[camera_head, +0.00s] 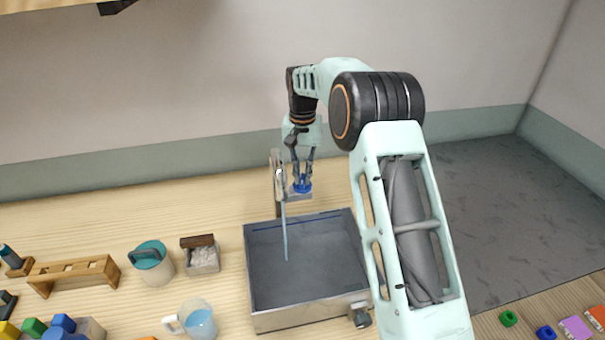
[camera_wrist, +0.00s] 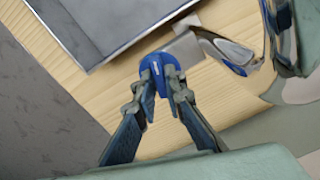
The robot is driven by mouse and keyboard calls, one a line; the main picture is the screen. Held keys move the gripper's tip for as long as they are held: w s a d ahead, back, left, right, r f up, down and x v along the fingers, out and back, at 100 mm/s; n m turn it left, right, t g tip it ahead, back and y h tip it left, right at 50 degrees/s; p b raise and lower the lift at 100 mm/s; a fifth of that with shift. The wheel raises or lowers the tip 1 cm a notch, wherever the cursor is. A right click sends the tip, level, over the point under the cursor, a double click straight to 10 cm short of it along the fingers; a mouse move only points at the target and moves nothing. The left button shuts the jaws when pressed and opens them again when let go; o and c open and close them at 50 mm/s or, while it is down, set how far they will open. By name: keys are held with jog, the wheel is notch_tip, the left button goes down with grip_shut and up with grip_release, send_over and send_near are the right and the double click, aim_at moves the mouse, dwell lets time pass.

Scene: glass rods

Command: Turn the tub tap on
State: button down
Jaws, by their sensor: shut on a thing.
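The tub (camera_head: 262,321) is a grey metal basin on the wooden table. The tap (camera_head: 278,180) stands at its back edge, with a metal spout and a blue handle (camera_head: 302,187). A thin pale-blue stream (camera_head: 285,232) runs from the spout down into the tub. My gripper (camera_head: 301,176) is over the handle from above, its fingers shut on it. In the wrist view the blue handle (camera_wrist: 156,70) sits between the two fingertips, beside the shiny spout (camera_wrist: 228,52). The fingers partly hide the handle.
A teal-lidded pot (camera_head: 152,265), a small box of pale pieces (camera_head: 202,257), a jug of blue liquid (camera_head: 199,320) and a wooden rack (camera_head: 75,272) stand left of the tub. Colored blocks lie at lower left and right. A wall is behind the tap.

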aim_at(302, 178)
jog(key=shift+n, duration=1.9)
jog(key=shift+w, duration=0.1)
jog(key=c, duration=2)
grip_release()
jog(key=shift+r, duration=0.15)
notch_tip(302, 178, up, 12)
jog(key=shift+f, duration=0.1)
